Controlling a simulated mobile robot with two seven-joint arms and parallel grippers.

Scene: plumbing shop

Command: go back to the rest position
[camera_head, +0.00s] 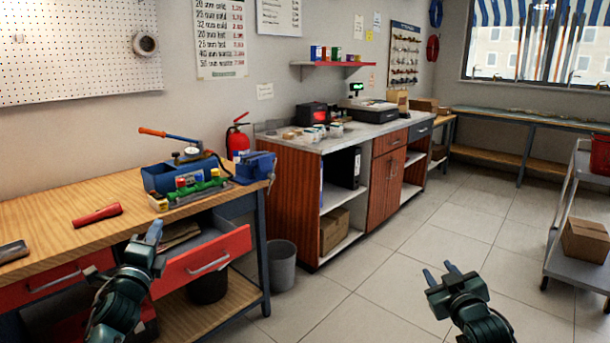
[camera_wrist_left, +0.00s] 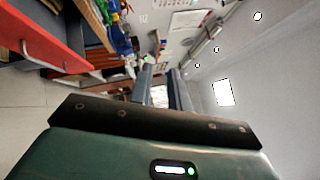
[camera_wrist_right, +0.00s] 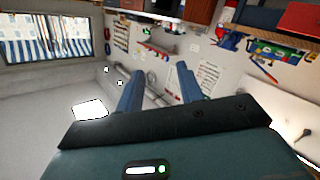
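My left gripper (camera_head: 153,233) is in front of the workbench, at the left end of the pulled-out red drawer (camera_head: 205,262) in the head view. In the left wrist view (camera_wrist_left: 160,85) its two fingers stand a small gap apart with nothing seen between them. My right gripper (camera_head: 440,275) is over the open tiled floor, right of the counter. Its fingers are spread wide and empty, as the right wrist view (camera_wrist_right: 158,88) also shows. Neither gripper is seen touching anything.
The wooden workbench (camera_head: 50,222) carries a red flashlight (camera_head: 97,215), a blue toolbox (camera_head: 165,178) and a blue vise (camera_head: 255,167). A grey bin (camera_head: 282,265) stands beside it. A counter (camera_head: 345,138) is behind, and a grey cart (camera_head: 572,250) is at right. Floor between is clear.

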